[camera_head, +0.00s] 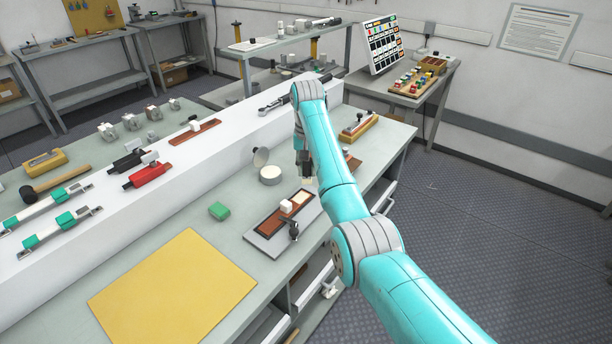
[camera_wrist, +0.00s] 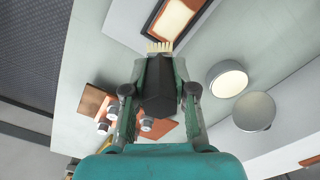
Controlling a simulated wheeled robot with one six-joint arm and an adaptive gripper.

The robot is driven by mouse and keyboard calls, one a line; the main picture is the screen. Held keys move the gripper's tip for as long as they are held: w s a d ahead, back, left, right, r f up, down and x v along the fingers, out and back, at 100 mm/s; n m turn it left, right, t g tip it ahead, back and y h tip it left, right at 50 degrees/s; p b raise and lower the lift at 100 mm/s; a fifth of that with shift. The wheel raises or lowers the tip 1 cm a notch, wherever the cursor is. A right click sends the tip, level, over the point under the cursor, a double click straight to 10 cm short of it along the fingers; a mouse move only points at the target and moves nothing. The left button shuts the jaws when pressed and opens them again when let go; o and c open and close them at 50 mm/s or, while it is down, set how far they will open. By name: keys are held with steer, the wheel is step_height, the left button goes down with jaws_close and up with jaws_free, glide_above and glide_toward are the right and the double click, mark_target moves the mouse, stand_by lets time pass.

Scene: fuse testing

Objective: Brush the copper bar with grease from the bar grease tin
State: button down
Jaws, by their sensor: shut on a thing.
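My gripper (camera_wrist: 158,98) is shut on a brush with a dark handle (camera_wrist: 158,85) and pale bristles (camera_wrist: 160,46). In the head view my gripper (camera_head: 306,166) hangs above the bench, right of the open tin (camera_head: 270,175). The tin has pale contents and its round lid (camera_head: 261,156) stands beside it; both show in the wrist view, tin (camera_wrist: 227,79) and lid (camera_wrist: 254,112). A copper-brown bar (camera_head: 272,222) lies on a grey plate (camera_head: 262,243), with a white block and a pale patch. The bristles appear near the pale patch (camera_wrist: 176,18); contact cannot be told.
A raised white shelf (camera_head: 225,135) runs behind, carrying fuses and tools.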

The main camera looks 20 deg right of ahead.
steer(key=shift+r, duration=1.8)
